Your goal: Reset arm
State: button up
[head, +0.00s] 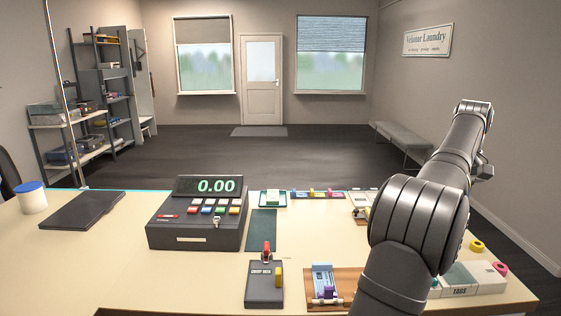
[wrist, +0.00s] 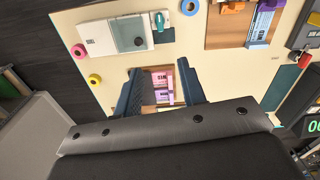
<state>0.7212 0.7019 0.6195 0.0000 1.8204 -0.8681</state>
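My gripper (wrist: 159,74) shows in the wrist view as two dark blue fingers spread apart, with a gap between them. The gap holds no gripped thing. Through it I see a small wooden tray with pink and purple pieces (wrist: 163,92) on the counter below, apart from the fingers. In the head view my grey arm rises from the bottom right and stretches over the right end of the counter. The fingers cannot be made out in that view.
A bench (head: 400,138) stands behind. The counter's left front is clear.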

jog(key=shift+m, duration=0.8)
